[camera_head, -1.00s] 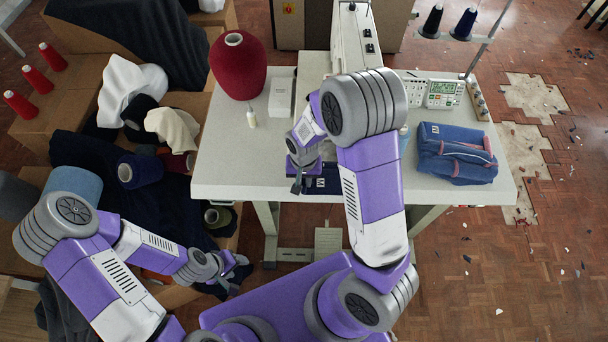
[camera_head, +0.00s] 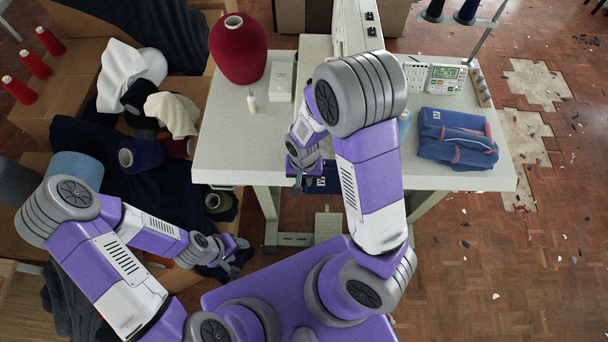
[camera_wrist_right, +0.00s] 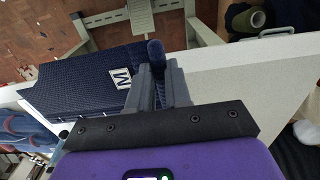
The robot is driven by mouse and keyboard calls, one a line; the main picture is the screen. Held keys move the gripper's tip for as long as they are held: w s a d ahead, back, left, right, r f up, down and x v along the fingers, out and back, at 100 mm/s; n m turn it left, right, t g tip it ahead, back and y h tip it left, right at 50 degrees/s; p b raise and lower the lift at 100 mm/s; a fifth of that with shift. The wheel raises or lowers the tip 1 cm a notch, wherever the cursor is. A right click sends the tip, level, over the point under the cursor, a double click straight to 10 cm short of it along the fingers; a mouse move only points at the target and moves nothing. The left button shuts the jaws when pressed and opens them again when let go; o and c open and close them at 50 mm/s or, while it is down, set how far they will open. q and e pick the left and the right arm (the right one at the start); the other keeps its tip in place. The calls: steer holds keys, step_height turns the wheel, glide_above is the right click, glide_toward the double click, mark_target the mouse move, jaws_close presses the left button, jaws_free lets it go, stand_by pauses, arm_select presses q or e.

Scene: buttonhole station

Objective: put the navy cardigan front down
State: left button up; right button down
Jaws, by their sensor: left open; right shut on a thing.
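The navy cardigan (camera_wrist_right: 90,82) is a dark blue knitted piece with a white "M" label. In the right wrist view its edge is pinched in my right gripper (camera_wrist_right: 158,75), and it hangs at the table's edge. In the head view a small part of the cardigan (camera_head: 326,184) shows at the table's front edge, the rest hidden by my right arm. My right gripper (camera_head: 299,181) is shut on it there. My left gripper (camera_head: 240,250) is open and empty, low at the left, away from the cardigan.
The white table (camera_head: 235,160) carries a red yarn cone (camera_head: 238,50), a white box (camera_head: 281,82), a small bottle (camera_head: 252,101) and a folded blue garment (camera_head: 456,139). A sewing machine (camera_head: 352,30) stands at the back. Boxes with clothes and cones crowd the left.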

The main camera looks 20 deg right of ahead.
steer(key=shift+s+a+r+p, duration=0.35)
steer(key=shift+s, duration=0.4)
steer(key=shift+s+a+r+p, duration=0.3)
steer(key=shift+s+a+p, duration=0.1)
steer(key=shift+s, duration=0.35)
steer(key=shift+s+a+r+p, duration=0.35)
steer(key=shift+s, duration=0.4)
steer(key=shift+r+p, duration=2.4)
steer(key=shift+r, duration=0.15)
